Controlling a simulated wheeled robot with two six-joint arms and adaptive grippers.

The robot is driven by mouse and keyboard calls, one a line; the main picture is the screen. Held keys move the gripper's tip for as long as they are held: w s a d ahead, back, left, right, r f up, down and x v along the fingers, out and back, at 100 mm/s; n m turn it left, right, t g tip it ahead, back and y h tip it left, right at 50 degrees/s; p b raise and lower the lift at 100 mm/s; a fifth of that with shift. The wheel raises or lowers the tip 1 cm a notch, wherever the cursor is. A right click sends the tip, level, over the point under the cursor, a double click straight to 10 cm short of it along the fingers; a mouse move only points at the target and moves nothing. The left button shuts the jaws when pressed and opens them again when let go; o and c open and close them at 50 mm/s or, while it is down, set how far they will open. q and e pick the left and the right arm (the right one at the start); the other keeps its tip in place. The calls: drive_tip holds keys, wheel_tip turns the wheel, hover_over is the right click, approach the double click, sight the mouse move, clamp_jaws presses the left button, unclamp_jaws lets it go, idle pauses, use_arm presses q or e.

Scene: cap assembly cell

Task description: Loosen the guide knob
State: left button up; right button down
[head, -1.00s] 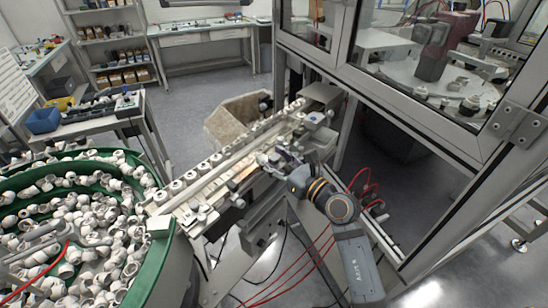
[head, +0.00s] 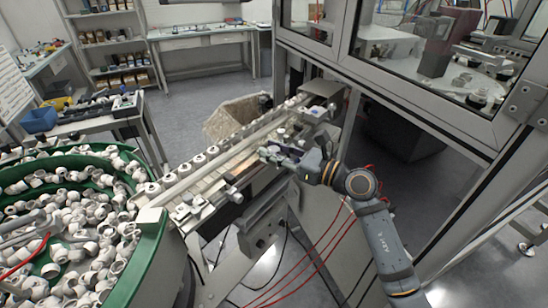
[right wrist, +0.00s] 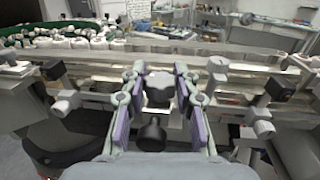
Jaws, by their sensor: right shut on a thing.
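The guide knob (right wrist: 160,88) is a grey lobed knob. In the right wrist view it sits between the fingers of my right gripper (right wrist: 161,74), beside the feed rail. The purple-padded fingers stand on either side of it, and the gripper is shut on it. A black round knob (right wrist: 152,138) shows nearer the camera, between the lower parts of the fingers. In the head view my right gripper (head: 279,154) is at the right side of the linear rail (head: 215,167), and the knob is too small to make out there.
A green bowl feeder (head: 150,255) full of white fittings stands at left. Other rail clamps flank the gripper, one at left (right wrist: 65,102) and one at right (right wrist: 260,122). A framed glass cabinet (head: 430,100) rises at right. Red hoses (head: 318,250) hang below.

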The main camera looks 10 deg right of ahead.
sight(279, 153)
drive_tip(key=c, duration=1)
unclamp_jaws()
drive_tip(key=shift+v, duration=3.8)
